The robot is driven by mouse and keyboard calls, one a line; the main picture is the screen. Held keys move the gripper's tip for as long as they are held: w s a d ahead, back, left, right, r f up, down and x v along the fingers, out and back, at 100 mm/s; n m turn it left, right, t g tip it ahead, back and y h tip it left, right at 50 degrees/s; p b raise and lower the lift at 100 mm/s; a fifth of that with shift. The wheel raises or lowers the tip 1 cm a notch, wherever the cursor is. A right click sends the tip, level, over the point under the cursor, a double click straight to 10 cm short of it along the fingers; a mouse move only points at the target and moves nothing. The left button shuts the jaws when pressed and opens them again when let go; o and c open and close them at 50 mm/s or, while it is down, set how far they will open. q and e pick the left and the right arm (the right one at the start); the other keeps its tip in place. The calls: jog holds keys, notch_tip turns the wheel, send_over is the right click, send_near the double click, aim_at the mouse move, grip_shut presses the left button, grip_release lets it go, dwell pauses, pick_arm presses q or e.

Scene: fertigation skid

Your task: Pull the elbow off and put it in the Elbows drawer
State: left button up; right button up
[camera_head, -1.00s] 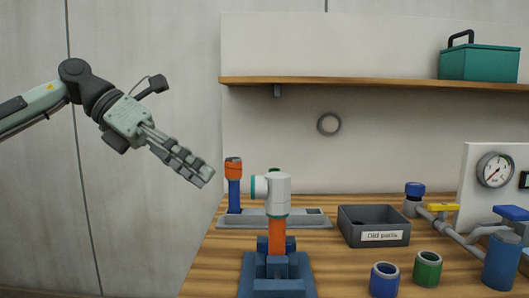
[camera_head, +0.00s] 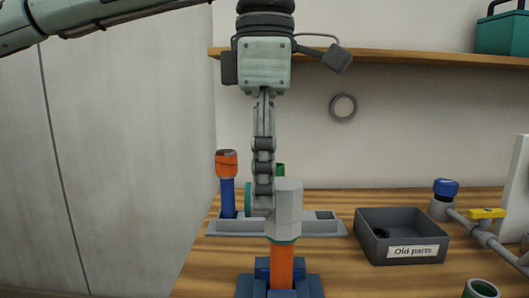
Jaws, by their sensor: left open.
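The elbow (camera_head: 288,208) is a light grey fitting with green rings, standing on an orange pipe (camera_head: 282,264). The pipe is upright in a blue vise (camera_head: 262,286) on the bench. My left gripper (camera_head: 262,208) is open and points straight down at the elbow's left-pointing side arm. Its near finger covers most of that arm; the other finger is hidden behind it, so I cannot tell whether they touch the elbow. My right gripper and the Elbows drawer are not in view.
A grey tray (camera_head: 283,228) with an orange-topped blue tool (camera_head: 228,185) is behind the vise. A grey "Old parts" bin (camera_head: 372,248) is to the right, then a blue-capped pipe (camera_head: 446,194) with a yellow valve handle (camera_head: 487,213). A wooden shelf (camera_head: 400,59) hangs above.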

pick_arm(q)
jog(key=shift+f, duration=2.5)
grip_shut()
